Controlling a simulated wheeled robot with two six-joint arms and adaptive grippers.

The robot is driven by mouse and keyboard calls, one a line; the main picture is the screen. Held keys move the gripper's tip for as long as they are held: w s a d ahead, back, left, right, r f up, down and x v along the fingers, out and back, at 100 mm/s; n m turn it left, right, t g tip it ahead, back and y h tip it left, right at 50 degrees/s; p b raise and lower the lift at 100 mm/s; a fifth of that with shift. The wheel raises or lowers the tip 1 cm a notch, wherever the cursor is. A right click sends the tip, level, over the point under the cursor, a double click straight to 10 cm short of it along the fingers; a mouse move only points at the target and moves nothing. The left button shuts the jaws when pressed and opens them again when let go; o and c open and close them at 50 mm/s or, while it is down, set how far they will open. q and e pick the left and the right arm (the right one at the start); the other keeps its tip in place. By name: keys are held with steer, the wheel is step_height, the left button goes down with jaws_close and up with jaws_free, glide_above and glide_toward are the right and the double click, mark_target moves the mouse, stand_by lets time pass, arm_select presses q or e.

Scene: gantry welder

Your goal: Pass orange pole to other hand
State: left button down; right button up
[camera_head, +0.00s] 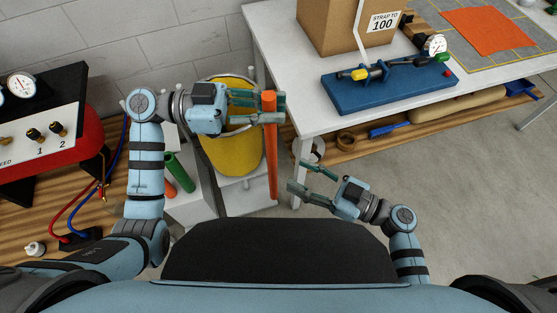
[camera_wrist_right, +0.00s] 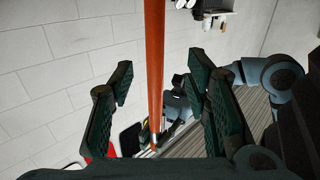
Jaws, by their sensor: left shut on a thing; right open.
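The orange pole (camera_head: 271,160) hangs nearly upright in front of the yellow bucket in the head view. My left gripper (camera_head: 266,108) is shut on it near its upper end. My right gripper (camera_head: 298,176) is open, lower and to the right of the pole, with its fingers pointing left toward the pole's lower part. In the right wrist view the orange pole (camera_wrist_right: 154,70) runs from the top edge down to between the open fingers of my right gripper (camera_wrist_right: 165,90). I cannot tell how deep it is between them.
A yellow bucket (camera_head: 226,150) stands behind the pole, with a green cylinder (camera_head: 180,172) to its left. A white table (camera_head: 300,110) at the right holds a cardboard box (camera_head: 345,25) and a blue fixture (camera_head: 385,92). A red machine (camera_head: 70,150) is at the left. Open floor (camera_head: 450,190) lies at the right.

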mark_target(274, 163)
arm_select(q)
steer(key=shift+a, duration=0.15)
arm_select(e)
steer(key=x, duration=0.9)
steer(key=shift+w+a, duration=0.1)
steer(key=shift+a, duration=0.15)
steer(key=shift+c, duration=1)
steer(key=shift+r, duration=0.1)
jaws_close()
arm_select(q)
steer(key=c, duration=1.4)
jaws_free()
